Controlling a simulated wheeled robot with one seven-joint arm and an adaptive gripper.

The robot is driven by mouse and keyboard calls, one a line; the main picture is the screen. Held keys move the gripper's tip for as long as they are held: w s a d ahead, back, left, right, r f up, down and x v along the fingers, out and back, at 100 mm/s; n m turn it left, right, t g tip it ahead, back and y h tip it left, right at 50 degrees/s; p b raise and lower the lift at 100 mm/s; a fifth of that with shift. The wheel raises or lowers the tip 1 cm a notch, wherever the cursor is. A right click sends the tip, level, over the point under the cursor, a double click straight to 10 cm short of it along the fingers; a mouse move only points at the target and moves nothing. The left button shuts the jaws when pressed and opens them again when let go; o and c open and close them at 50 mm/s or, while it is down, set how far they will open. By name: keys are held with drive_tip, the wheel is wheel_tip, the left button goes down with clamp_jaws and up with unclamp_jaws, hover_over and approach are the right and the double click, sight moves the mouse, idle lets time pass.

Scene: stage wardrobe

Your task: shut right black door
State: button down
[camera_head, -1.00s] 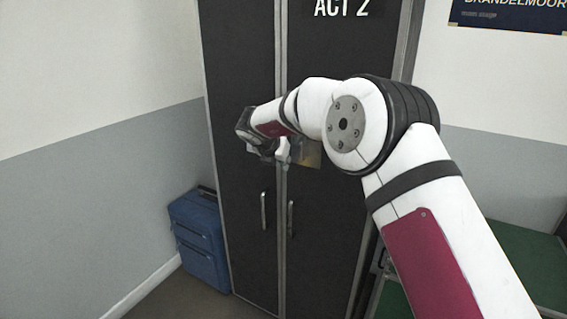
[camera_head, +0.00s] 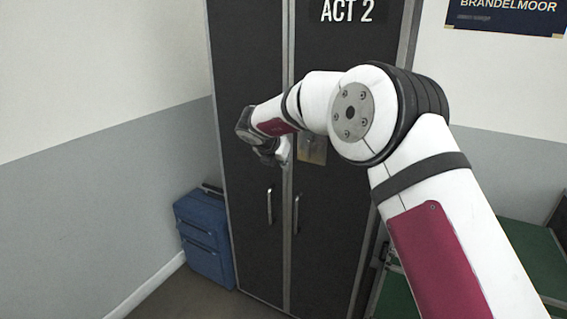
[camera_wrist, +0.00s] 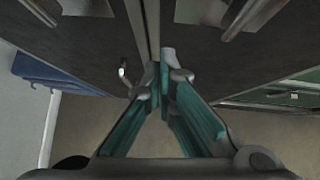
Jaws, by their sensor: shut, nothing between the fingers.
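The right black door (camera_head: 345,75), marked "ACT 2", belongs to a tall black cabinet with metal edging. It looks about flush with the left black door (camera_head: 246,75), with a narrow seam between them. A small gap cannot be ruled out. The right door's handle (camera_head: 296,213) hangs below my arm. My gripper (camera_head: 275,154) is at the seam, above the handles, partly hidden by my wrist. In the wrist view my gripper (camera_wrist: 160,66) is shut and empty, its tips close to the seam (camera_wrist: 153,28). Contact with the door cannot be told.
The left door's handle (camera_head: 269,205) is beside the seam. A metal plate (camera_head: 312,148) is on the right door behind my arm. A blue suitcase (camera_head: 205,238) stands by the wall left of the cabinet. Green-topped cases (camera_head: 530,255) stand to the right. Some floor shows in front.

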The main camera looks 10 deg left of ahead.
drive_tip(key=a+v, duration=0.1)
drive_tip(key=v, duration=0.7)
drive_tip(key=s+d+r+n+t+y, duration=0.2)
drive_tip(key=d+r+n+t+y, duration=0.1)
drive_tip(key=r+n, duration=0.65)
drive_tip(key=s+d+r+n+t+y, duration=0.3)
drive_tip(key=r+n, duration=0.4)
drive_tip(key=r, duration=0.6)
drive_tip(key=s+d+n+g+y+p, duration=0.1)
drive_tip(key=s+d+n+g+y, duration=0.15)
drive_tip(key=s+n, duration=0.7)
drive_tip(key=s+d+f+n+g+h, duration=0.2)
drive_tip(key=s+d+f+n, duration=0.2)
drive_tip(key=s+d, duration=0.3)
drive_tip(key=s+d+f+n+g+h, duration=0.2)
drive_tip(key=s+d+f+n, duration=0.3)
drive_tip(key=s, duration=1)
drive_tip(key=s+d+f+n+g+h, duration=0.2)
drive_tip(key=s+d+f+n+g, duration=0.2)
drive_tip(key=s+d+f, duration=0.4)
drive_tip(key=s+d, duration=0.1)
drive_tip(key=s, duration=0.2)
drive_tip(key=shift+s+f+p, duration=0.2)
drive_tip(key=shift+s+p, duration=0.1)
drive_tip(key=shift+p, duration=0.05)
drive_tip(key=shift+d, duration=0.1)
